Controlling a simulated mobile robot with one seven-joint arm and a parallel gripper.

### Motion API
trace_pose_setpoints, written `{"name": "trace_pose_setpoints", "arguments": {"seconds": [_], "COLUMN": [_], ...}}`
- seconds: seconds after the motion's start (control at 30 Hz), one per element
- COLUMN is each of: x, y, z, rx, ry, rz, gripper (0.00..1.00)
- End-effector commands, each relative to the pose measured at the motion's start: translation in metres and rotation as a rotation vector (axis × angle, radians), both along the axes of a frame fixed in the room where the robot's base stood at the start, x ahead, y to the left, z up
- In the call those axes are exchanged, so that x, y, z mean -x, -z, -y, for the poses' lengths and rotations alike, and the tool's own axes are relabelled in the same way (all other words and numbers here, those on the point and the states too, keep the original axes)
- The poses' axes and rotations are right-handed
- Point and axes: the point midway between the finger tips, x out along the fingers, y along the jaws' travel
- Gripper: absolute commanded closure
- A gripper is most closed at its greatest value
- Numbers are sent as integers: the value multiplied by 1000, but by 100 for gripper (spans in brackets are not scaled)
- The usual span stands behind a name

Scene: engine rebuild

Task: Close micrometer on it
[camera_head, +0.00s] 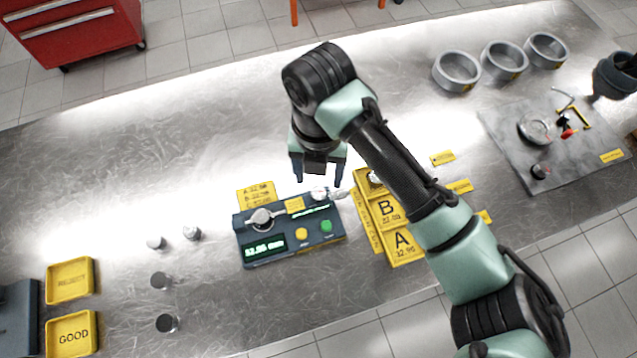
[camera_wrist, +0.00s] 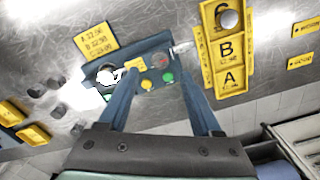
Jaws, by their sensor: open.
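The micrometer (camera_head: 290,238) is a dark blue bench unit with a lit green display (camera_head: 265,250), a yellow button (camera_head: 301,234) and a green button (camera_head: 326,226). A round silver piece (camera_head: 262,219) sits on its left part. A silver knob (camera_head: 320,194) is at its back right, with a silver handle-like end (camera_head: 340,194) sticking out. The unit also shows in the wrist view (camera_wrist: 125,86), partly behind my left finger. My gripper (camera_head: 318,182) is open and empty, pointing down near the knob. In the wrist view its fingers (camera_wrist: 162,80) spread apart. I cannot tell whether they touch anything.
The yellow A/B/C tray (camera_head: 402,247) stands close to the right of the unit. A yellow label card (camera_head: 257,195) lies behind it. Several small metal cylinders (camera_head: 160,281) stand to the left, near the REJECT tray (camera_head: 70,281) and GOOD tray (camera_head: 72,334). The table's back left is clear.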

Motion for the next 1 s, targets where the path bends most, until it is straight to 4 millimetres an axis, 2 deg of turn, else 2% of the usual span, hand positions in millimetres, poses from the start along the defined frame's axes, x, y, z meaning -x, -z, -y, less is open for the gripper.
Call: {"name": "trace_pose_setpoints", "arguments": {"seconds": [0.2,0.4,1.0], "x": [-1,0,0], "y": [-45,-66,-70], "z": [-1,0,0], "rx": [2,0,0], "ry": [-3,-1,-1], "rz": [4,0,-1], "gripper": [34,34,34]}}
